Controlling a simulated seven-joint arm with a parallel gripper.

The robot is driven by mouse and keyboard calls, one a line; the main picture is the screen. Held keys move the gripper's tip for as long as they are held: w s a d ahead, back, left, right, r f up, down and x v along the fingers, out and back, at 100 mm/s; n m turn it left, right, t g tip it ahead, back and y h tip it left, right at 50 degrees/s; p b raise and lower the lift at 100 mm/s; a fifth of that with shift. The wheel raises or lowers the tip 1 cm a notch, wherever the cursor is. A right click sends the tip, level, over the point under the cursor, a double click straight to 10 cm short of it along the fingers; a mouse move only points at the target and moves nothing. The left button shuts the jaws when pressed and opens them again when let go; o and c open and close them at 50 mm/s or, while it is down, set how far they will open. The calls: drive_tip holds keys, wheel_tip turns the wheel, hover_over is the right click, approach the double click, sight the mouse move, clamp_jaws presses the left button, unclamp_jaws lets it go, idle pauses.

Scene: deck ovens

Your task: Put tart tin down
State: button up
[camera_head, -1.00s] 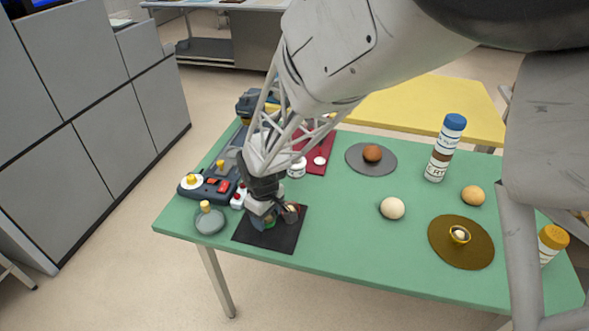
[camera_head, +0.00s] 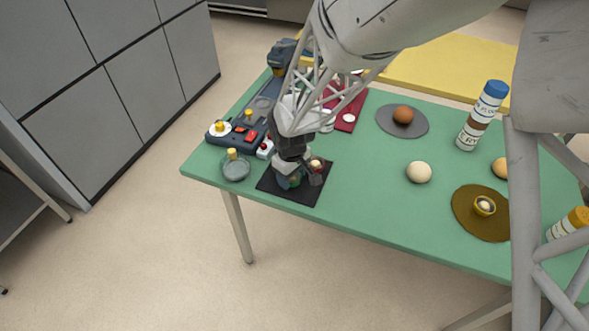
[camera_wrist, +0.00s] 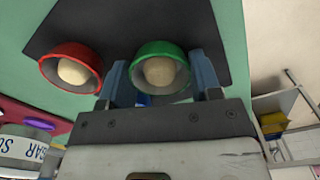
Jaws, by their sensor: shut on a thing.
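A green tart tin (camera_wrist: 161,50) with a pale ball in it sits between the two fingers of my gripper (camera_wrist: 162,78) in the wrist view. My gripper is shut on it. A red tart tin (camera_wrist: 75,50), also with a pale ball, stands just left of it, apart from the fingers. Both appear over the black mat (camera_wrist: 115,22). In the head view my gripper (camera_head: 290,180) is low over the black mat (camera_head: 278,190), largely hiding the green tin. Whether the tin touches the mat cannot be told.
On the green table (camera_head: 365,190), a glass dish (camera_head: 236,171) and a grey device with a red button (camera_head: 238,133) stand left of the mat. A pale ball (camera_head: 419,172), brown plate (camera_head: 470,222) and blue-capped bottle (camera_head: 482,115) stand right. Table between is clear.

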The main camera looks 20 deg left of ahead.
sight(292, 180)
drive_tip(key=shift+f, duration=0.15)
drive_tip(key=o, duration=1)
wheel_tip(292, 180, up, 12)
idle(0.3)
idle(0.6)
drive_tip(key=shift+r, duration=0.2)
